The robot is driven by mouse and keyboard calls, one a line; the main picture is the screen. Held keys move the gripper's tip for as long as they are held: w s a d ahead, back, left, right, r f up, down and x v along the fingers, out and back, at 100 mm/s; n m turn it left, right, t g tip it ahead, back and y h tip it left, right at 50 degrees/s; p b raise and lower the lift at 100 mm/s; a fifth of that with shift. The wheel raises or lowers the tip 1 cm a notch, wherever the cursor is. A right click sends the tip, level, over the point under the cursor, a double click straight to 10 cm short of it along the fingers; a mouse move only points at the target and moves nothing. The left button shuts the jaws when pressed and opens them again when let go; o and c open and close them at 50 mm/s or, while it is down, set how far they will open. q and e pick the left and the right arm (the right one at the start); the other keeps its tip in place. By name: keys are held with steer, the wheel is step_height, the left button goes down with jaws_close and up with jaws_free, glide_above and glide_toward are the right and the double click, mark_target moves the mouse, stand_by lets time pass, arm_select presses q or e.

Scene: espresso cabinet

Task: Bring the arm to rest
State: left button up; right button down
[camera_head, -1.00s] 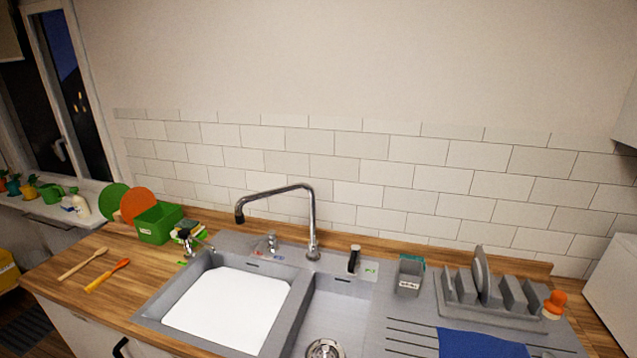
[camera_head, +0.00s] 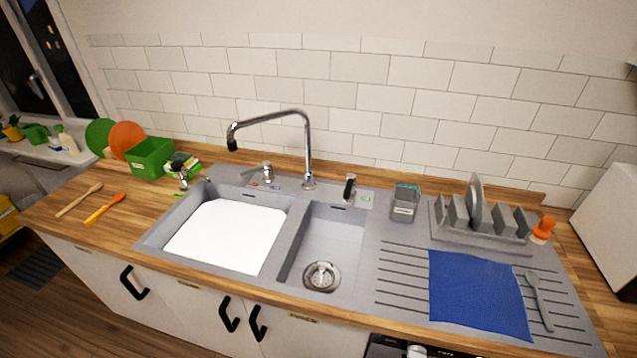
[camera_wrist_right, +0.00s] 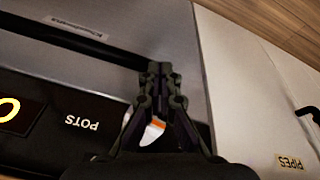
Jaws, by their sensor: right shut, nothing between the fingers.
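My right gripper (camera_wrist_right: 160,70) shows only in the right wrist view, with its dark fingers together and nothing between the tips. It hangs in front of a grey front and a dark panel (camera_wrist_right: 60,120) lettered "POTS", which appears upside down. A small white and orange thing (camera_wrist_right: 154,130) shows between the finger links; I cannot tell what it is. Neither arm shows in the head view, and my left gripper is in no view.
The wooden counter (camera_head: 90,225) holds a grey sink (camera_head: 335,240) with a tall tap (camera_head: 308,150), a dish rack (camera_head: 475,235), a blue cloth (camera_head: 478,295) and a green bin (camera_head: 150,157). White cupboards with black handles (camera_head: 230,315) are below. A "PIPES" label (camera_wrist_right: 290,163) is on a white front.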

steer(key=s+d+f+b, duration=0.1)
steer(key=s+f, duration=0.2)
steer(key=f, duration=0.4)
steer(key=s+f+g+b, duration=0.1)
steer(key=s+f, duration=0.2)
steer(key=f, duration=0.4)
steer(key=s+d+f+b, duration=0.1)
steer(key=s+f+b, duration=0.1)
steer(key=s+f, duration=0.35)
steer(key=s+f+b, duration=0.1)
steer(key=s+f, duration=0.9)
steer(key=shift+f+g+b, duration=0.2)
steer(key=shift+g+b, duration=0.1)
steer(key=shift+b, duration=0.05)
steer(key=shift+a, duration=0.1)
